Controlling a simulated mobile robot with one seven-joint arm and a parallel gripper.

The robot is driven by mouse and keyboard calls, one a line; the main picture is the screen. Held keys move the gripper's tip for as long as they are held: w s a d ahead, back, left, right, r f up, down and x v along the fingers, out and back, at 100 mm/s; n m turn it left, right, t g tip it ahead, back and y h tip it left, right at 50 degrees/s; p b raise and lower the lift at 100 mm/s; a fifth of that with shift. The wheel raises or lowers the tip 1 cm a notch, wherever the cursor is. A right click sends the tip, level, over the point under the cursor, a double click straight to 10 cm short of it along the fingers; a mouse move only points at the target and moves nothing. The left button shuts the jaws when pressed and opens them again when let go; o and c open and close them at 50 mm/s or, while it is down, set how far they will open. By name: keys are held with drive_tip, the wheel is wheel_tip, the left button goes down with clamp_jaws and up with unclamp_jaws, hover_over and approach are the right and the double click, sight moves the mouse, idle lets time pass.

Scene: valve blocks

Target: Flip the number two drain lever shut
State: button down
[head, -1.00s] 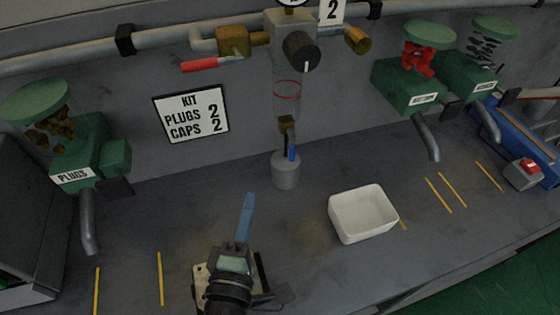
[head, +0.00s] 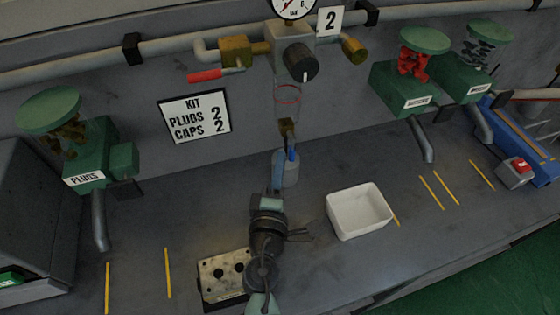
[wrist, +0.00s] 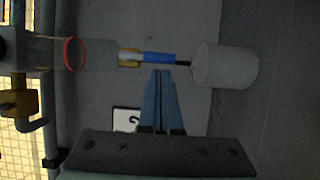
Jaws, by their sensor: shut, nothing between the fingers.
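The number 2 sign (head: 329,20) stands above a regulator with a clear bowl (head: 287,108) with a red ring. Below the bowl is a brass drain valve (head: 287,127) with a blue lever (head: 292,154). In the wrist view the blue lever (wrist: 159,57) runs in line with the drain, from the brass valve (wrist: 129,57) towards a grey cup (wrist: 226,66). The cup (head: 287,175) stands under the drain. My gripper (wrist: 161,73) is shut and empty, its blue fingertips close beside the lever; I cannot tell whether they touch. My wrist hides part of the bench in the head view.
A red-handled valve (head: 203,76) sits on the pipe at upper left. A white tray (head: 357,225) lies right of my arm. A metal block with holes (head: 216,286) lies by my wrist. Green dispensers (head: 88,165) flank the station. The bench between is mostly clear.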

drive_tip(key=shift+d+f+b, duration=0.1)
drive_tip(key=shift+f+b, duration=0.15)
drive_tip(key=shift+b, duration=0.45)
